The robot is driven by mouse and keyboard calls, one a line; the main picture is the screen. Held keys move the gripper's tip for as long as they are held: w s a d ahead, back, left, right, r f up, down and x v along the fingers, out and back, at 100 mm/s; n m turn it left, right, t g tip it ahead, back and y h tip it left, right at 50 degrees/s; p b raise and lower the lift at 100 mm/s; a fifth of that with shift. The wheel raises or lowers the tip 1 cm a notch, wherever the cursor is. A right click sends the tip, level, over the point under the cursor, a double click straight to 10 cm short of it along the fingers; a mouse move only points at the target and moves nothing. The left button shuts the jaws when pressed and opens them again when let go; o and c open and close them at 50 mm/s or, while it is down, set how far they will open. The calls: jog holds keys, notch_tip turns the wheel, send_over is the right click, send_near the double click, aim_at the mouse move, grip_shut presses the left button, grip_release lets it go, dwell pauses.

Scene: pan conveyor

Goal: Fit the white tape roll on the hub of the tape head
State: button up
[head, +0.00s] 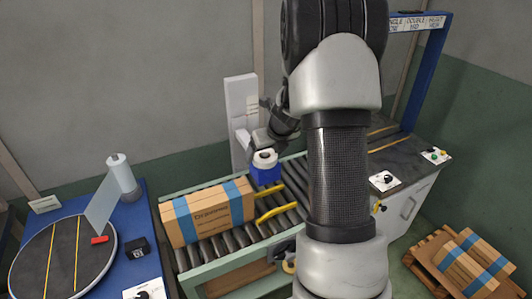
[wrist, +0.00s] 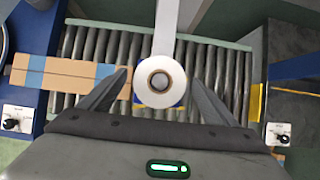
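The white tape roll (wrist: 142,92) lies flat with its brown core facing up, between my fingers in the wrist view. In the head view the roll (head: 265,161) sits over the blue block of the tape head (head: 265,176), below my gripper (head: 268,141). A grey centre shows inside the core; I cannot tell how far down the hub the roll sits. In the wrist view my gripper (wrist: 159,77) is open, one finger on each side of the roll, with gaps between. The tape head's white post (head: 241,105) stands behind.
A carton (head: 208,212) with blue bands lies on the roller conveyor (head: 222,250), left of the tape head. Yellow rails (head: 277,211) are beside it. A round turntable (head: 62,255) is at left, cartons (head: 470,262) on a pallet at right.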

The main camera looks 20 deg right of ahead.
jog(key=p+v, duration=0.3)
jog(key=v, duration=1.4)
jog(key=shift+s+r, duration=0.15)
jog(key=shift+r, duration=0.05)
jog(key=s+a+r+n+y, duration=0.1)
jog(key=s+a+r+n, duration=0.25)
jog(key=a+n, duration=0.35)
jog(key=s+a+r+n, duration=0.3)
jog(key=s+a+n, duration=0.2)
jog(key=n, duration=0.3)
jog(key=s+a+n, duration=0.2)
jog(key=s+n, duration=0.5)
jog(key=n, duration=0.3)
jog(key=s+a+r+n+h, duration=0.1)
jog(key=s+a+n, duration=0.2)
jog(key=s+n, duration=0.4)
jog(key=n, duration=0.3)
jog(key=shift+s+r+n, duration=0.15)
jog(key=shift+r+n, duration=0.15)
jog(key=shift+r, duration=0.05)
